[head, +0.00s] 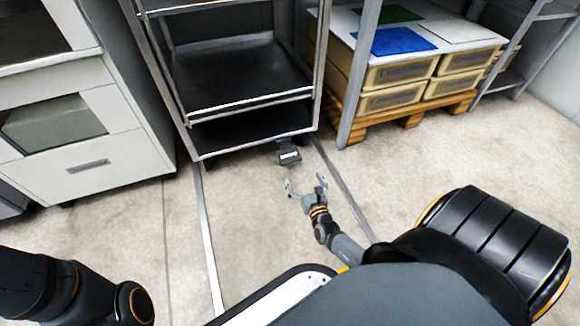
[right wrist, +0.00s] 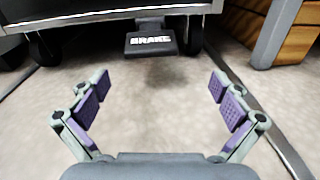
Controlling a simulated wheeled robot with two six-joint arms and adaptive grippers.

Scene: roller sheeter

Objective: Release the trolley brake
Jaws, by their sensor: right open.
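The trolley (head: 240,75) is a dark metal shelf cart standing ahead, between two metal strips on the floor. Its brake pedal (head: 288,154) is a small black plate with a pale label, sticking out low at the trolley's front right. In the right wrist view the brake pedal (right wrist: 150,41) reads "BRAKE" and hangs under the trolley's lower edge (right wrist: 100,15). My right gripper (head: 306,184) is open and empty, low over the floor in front of the pedal and apart from it. In the wrist view its fingers (right wrist: 161,97) are spread wide, with the pedal beyond them. My left gripper is out of view.
A white cabinet (head: 95,150) stands left of the trolley. To the right, tan crates (head: 395,101) sit on a wooden pallet (head: 405,117) behind a grey metal post (head: 357,80). The floor (head: 250,220) in front of the trolley is clear apart from the flat strips.

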